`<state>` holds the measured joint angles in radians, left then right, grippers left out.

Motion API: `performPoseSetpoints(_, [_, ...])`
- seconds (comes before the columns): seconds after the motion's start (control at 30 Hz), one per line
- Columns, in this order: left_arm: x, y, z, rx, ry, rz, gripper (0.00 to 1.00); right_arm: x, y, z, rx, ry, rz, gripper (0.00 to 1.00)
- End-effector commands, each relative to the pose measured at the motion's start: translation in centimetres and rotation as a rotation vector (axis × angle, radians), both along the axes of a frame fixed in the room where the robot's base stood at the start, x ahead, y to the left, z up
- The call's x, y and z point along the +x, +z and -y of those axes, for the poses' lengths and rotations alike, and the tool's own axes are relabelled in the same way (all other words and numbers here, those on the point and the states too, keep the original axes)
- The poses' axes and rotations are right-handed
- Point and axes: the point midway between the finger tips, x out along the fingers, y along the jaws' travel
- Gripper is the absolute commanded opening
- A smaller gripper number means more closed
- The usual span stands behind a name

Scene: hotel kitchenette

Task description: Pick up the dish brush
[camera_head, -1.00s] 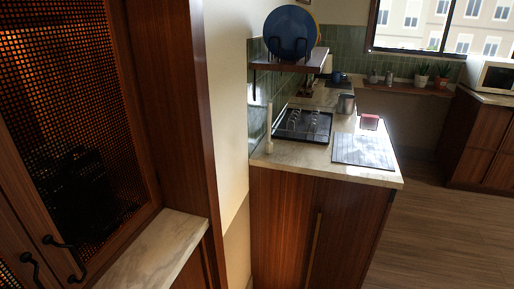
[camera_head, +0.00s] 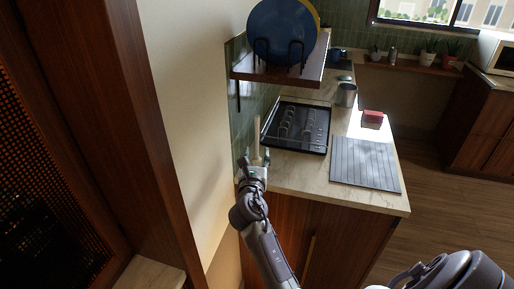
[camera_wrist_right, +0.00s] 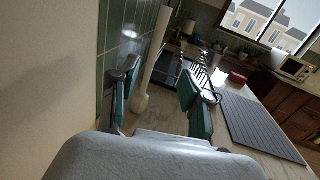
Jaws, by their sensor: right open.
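The dish brush (camera_head: 257,140) stands upright at the left end of the counter, beside the tiled wall. It is a pale, slim handle, and its lower end is partly hidden by my right gripper (camera_head: 255,160) in the head view. In the right wrist view the brush (camera_wrist_right: 153,60) stands beyond and between the two green-padded fingers of my right gripper (camera_wrist_right: 155,92), which are spread apart. The fingers are not closed on it, and I cannot tell how far they reach around it. My left gripper is not in view.
A black dish rack (camera_head: 298,127) stands right of the brush. A ridged grey mat (camera_head: 364,164), a red sponge-like block (camera_head: 373,117) and a metal cup (camera_head: 346,95) are on the counter (camera_head: 300,172). A shelf (camera_head: 283,75) with plates overhangs the counter; the wall is close on the left.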

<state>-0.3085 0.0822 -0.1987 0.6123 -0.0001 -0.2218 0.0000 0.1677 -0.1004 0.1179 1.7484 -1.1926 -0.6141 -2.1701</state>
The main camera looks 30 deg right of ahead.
Motion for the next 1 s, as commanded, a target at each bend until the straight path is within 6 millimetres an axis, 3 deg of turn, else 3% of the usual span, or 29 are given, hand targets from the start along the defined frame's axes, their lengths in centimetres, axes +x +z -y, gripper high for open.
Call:
performPoseSetpoints(0.3, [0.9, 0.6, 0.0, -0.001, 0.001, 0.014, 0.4, 4.5, 0.0, 3.5, 0.004, 0.0, 0.0, 0.47])
performPoseSetpoints(0.5, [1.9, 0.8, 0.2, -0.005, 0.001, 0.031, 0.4, 5.7, 0.0, 4.2, 0.006, 0.002, 0.001, 0.47])
performPoseSetpoints(0.8, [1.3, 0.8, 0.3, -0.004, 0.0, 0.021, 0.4, 9.2, 0.0, 6.4, 0.004, 0.001, 0.001, 0.47])
performPoseSetpoints(1.0, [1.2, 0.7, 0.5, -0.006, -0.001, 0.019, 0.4, 9.7, 0.0, 6.7, 0.007, 0.003, 0.001, 0.47])
